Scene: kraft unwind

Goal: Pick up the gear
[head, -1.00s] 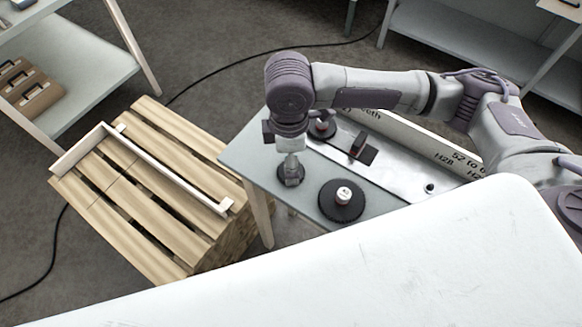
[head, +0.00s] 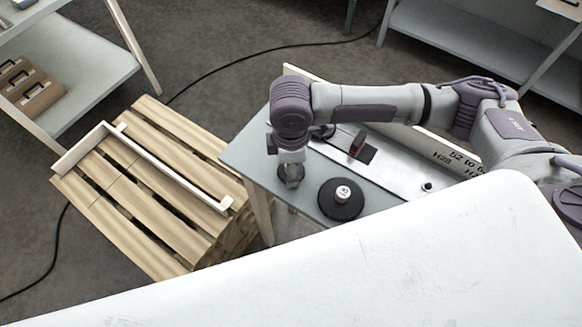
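Another dark round piece (head: 323,131) sits behind, partly hidden by my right arm. My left gripper is not in view.
The grey table (head: 250,150) also bears a metal plate with a dark block (head: 358,144) and a long lettered board (head: 455,156). A wooden pallet (head: 130,190) with a pale frame stands left. A large white surface (head: 400,260) fills the foreground.

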